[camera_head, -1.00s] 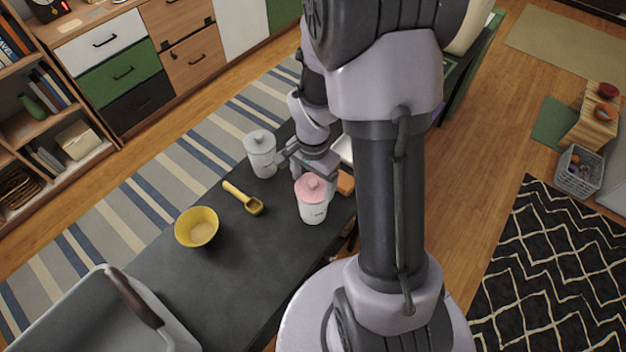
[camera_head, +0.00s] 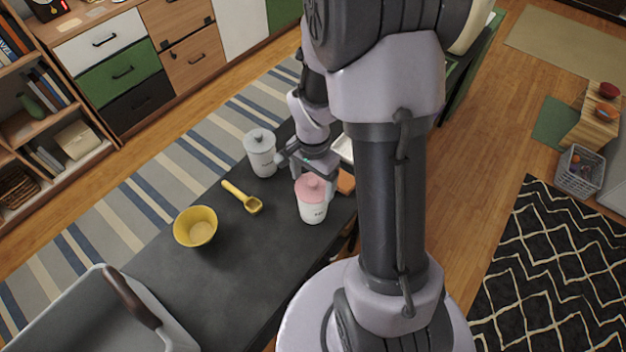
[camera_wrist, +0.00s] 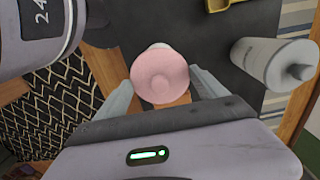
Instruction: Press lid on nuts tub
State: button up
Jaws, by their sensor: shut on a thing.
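A white tub with dark lettering (camera_head: 313,212) stands upright on the dark table, its label too small to read. A pink lid with a round knob (camera_head: 310,187) sits on its top. The lid also shows from above in the wrist view (camera_wrist: 160,76), with a sliver of white tub behind its far edge. My gripper (camera_head: 314,180) has its fingers on either side of the pink lid and is shut on it. Whether the lid is fully seated cannot be told.
A yellow scoop (camera_head: 242,198) and a yellow bowl (camera_head: 195,226) lie left of the pink-lidded tub. A grey bin with a brown handle (camera_head: 85,318) is at the near left. An orange-brown block (camera_head: 346,183) is close on the tub's right. The dark table (camera_head: 240,265) is clear in front.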

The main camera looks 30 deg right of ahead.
jog(key=shift+f, duration=0.2)
dwell(0.4)
dwell(0.3)
jog(key=o, duration=1.3)
jog(key=shift+c, duration=0.2)
